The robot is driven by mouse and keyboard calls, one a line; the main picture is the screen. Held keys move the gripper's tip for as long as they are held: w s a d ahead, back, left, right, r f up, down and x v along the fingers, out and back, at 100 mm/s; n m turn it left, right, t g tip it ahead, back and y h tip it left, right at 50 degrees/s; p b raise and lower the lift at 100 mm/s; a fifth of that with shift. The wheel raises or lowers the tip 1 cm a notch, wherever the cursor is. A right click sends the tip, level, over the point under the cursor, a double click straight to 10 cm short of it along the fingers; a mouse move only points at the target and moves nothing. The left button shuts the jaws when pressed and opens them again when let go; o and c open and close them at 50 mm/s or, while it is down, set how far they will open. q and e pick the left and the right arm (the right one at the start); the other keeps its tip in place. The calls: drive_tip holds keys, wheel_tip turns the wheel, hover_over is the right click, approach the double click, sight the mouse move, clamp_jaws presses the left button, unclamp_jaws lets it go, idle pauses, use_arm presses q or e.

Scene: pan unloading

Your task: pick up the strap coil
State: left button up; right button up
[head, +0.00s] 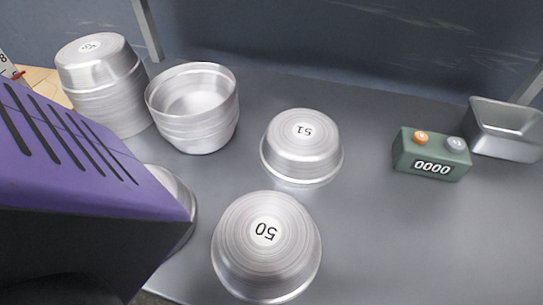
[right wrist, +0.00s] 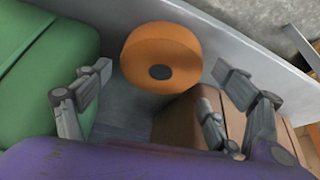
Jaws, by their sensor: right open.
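The strap coil (right wrist: 161,52), an orange disc-like roll with a dark round centre, shows in the right wrist view at the upper middle. It lies against the pale wall of a grey container, between a green item and a brown box. My right gripper (right wrist: 161,82) is open, with its fingers spread to the left and right of the coil. Nothing is held between the fingers, and I cannot tell how far they are from the coil. The coil and both grippers are out of the head view.
In the right wrist view, a green item (right wrist: 50,60) is at left, a brown box (right wrist: 178,118) at lower right, and the container wall (right wrist: 225,40) behind. The head view shows several metal pans (head: 302,150), a green counter (head: 431,155) and a metal tray (head: 503,130).

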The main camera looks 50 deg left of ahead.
drive_tip(key=b+x, duration=0.1)
drive_tip(key=x, duration=0.2)
drive_tip(key=c, duration=1)
